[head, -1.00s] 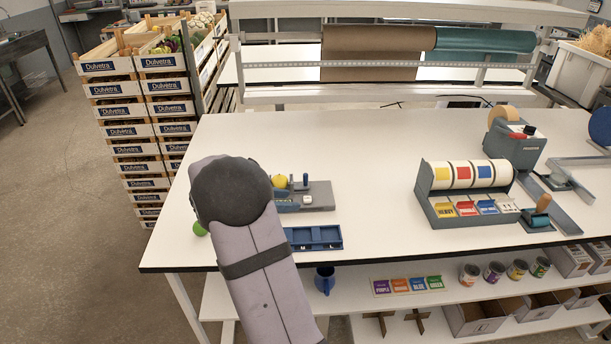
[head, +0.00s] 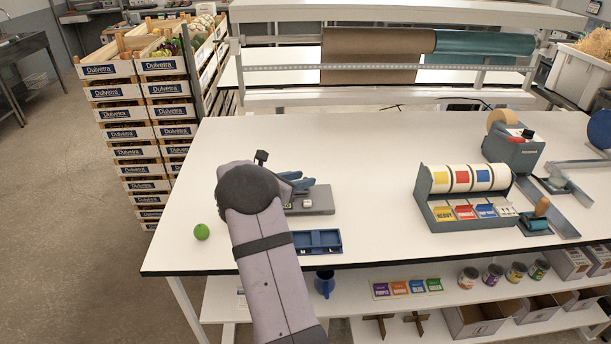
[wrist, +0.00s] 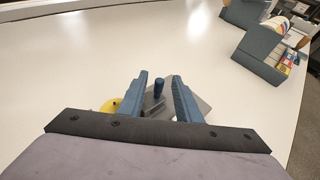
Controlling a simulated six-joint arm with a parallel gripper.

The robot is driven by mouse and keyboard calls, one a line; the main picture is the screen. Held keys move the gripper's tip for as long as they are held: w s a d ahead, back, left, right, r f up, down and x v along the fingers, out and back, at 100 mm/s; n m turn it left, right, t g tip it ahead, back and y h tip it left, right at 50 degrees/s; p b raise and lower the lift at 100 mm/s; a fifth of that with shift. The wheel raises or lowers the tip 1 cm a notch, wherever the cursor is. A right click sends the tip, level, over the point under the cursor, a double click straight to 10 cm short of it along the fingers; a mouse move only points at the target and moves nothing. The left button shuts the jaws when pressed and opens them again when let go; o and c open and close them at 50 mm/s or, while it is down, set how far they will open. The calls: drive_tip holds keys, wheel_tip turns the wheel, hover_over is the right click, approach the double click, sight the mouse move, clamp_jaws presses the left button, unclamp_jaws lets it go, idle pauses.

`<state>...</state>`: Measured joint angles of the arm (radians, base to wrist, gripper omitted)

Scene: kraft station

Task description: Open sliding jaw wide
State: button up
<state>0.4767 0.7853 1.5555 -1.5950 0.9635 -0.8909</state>
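The fixture with the sliding jaw has a flat grey base (head: 320,203) at the left of the table. My arm and gripper (head: 292,179) hide most of it in the head view. The fingers are apart and I see no contact with the post. A grey block (wrist: 152,104) shows just below the post. A yellow round thing (wrist: 110,106) lies left of the left finger. How far open the jaw is cannot be told.
A blue tray (head: 332,247) lies in front of the fixture. A green ball (head: 201,231) lies near the left table edge. A label dispenser (head: 430,208) and a tape dispenser (head: 513,151) stand to the right. The table's middle and back are clear.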

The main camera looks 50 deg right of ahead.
sight(318, 192)
drive_tip(key=shift+x, duration=1.1)
drive_tip(key=shift+c, duration=0.7)
clamp_jaws()
drive_tip(key=shift+s+d+b, duration=0.75)
drive_tip(key=shift+s+d, duration=0.55)
drive_tip(key=shift+d, duration=0.05)
drive_tip(key=shift+s+d, duration=0.1)
drive_tip(key=shift+s, duration=0.05)
drive_tip(key=shift+o, duration=0.7)
unclamp_jaws()
drive_tip(key=shift+r, duration=0.1)
